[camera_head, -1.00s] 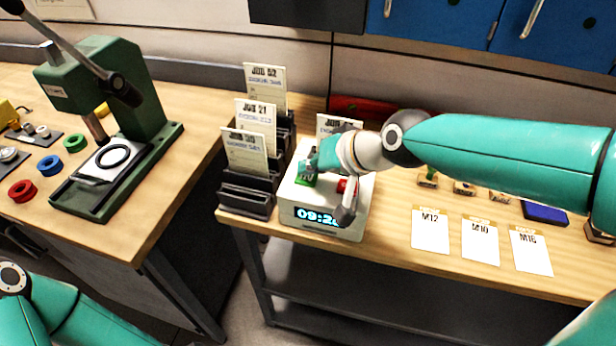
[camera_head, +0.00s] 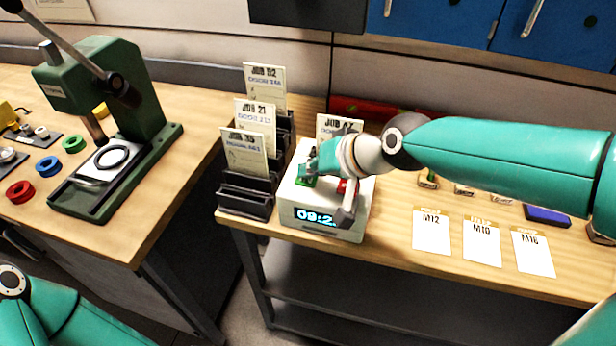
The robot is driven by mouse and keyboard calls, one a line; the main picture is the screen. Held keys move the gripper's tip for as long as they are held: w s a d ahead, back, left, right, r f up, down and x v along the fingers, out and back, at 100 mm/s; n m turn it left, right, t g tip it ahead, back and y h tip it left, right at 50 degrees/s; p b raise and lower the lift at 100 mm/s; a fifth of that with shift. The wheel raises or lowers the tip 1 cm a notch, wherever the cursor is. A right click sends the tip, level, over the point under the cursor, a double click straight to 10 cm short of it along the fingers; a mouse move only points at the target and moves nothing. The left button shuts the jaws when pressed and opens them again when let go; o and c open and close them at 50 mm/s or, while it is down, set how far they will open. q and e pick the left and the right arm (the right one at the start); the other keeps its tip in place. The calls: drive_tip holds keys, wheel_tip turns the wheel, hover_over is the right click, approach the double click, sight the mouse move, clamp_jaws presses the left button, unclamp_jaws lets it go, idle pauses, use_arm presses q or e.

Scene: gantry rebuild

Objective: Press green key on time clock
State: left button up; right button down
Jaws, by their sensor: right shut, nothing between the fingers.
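The time clock (camera_head: 322,226) is a white box on the right bench with a lit display on its front; the last digits are hidden. Its green key (camera_head: 304,180) shows at the upper left of its top. Its red key (camera_head: 345,187) is to the right, partly hidden. My right gripper (camera_head: 308,172) is shut and empty, reaching in from the right over the clock. Its tip is at the green key and covers part of it; I cannot tell whether it touches. My left arm shows at the lower left, but its gripper is out of view.
A black rack (camera_head: 245,199) of job cards stands close on the clock's left. White cards M12 (camera_head: 432,230), M10 (camera_head: 481,241) and M16 (camera_head: 533,251) lie to the right, with stamps and a blue pad (camera_head: 546,215) behind. A green press (camera_head: 125,120) stands on the left bench.

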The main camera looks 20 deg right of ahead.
sight(310, 180)
idle(0.4)
drive_tip(key=shift+r+p, duration=0.7)
drive_tip(key=shift+r, duration=0.05)
drive_tip(key=shift+r, duration=0.15)
wheel_tip(310, 180, up, 5)
drive_tip(key=p, duration=0.4)
drive_tip(key=shift+f, duration=0.2)
idle(0.4)
